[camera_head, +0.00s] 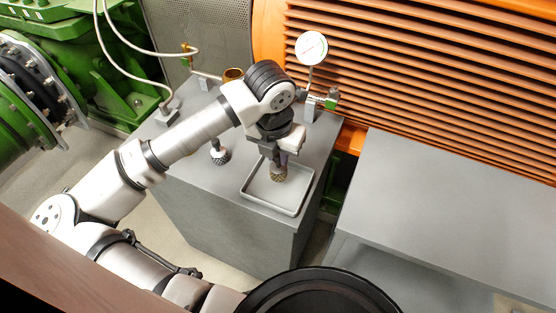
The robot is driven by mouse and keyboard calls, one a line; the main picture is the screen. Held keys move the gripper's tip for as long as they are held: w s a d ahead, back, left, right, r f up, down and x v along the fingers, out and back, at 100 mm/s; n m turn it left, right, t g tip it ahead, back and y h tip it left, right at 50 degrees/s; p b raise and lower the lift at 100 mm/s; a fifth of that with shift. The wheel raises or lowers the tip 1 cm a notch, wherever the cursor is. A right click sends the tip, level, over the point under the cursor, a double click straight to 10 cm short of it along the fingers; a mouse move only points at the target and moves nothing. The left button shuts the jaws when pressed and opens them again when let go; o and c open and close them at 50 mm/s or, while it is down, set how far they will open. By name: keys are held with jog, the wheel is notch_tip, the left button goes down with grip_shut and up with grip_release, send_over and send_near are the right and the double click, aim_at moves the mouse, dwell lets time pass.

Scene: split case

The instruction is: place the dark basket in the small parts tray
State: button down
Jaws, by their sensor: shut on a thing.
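My gripper (280,158) is shut on a small dark brownish basket (278,174) with a mesh pattern. It points down over the small parts tray (262,205), a shallow pale grey tray with a raised rim near the front right corner of the grey cabinet top. The basket appears inside the tray's outline, towards its back. I cannot tell whether its underside touches the tray floor. The gripper covers the basket's upper part and some of the tray's back rim.
A black and silver mesh-patterned piece (220,156) stands left of the tray. A pressure gauge (311,48) on a pipe fitting rises behind my gripper. A brass ring-like part (233,75) is at the back. A bare grey table (450,215) stands right, across a gap.

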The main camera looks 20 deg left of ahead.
aim_at(278, 166)
notch_tip(278, 166, down, 3)
jog(key=shift+f+p, duration=0.15)
jog(key=shift+p, duration=0.2)
jog(key=shift+f, duration=0.25)
jog(key=shift+f+b, duration=0.2)
jog(key=shift+b, duration=0.2)
jog(key=c, duration=1.3)
grip_release()
jog(key=shift+r, duration=0.1)
jog(key=shift+c, duration=0.2)
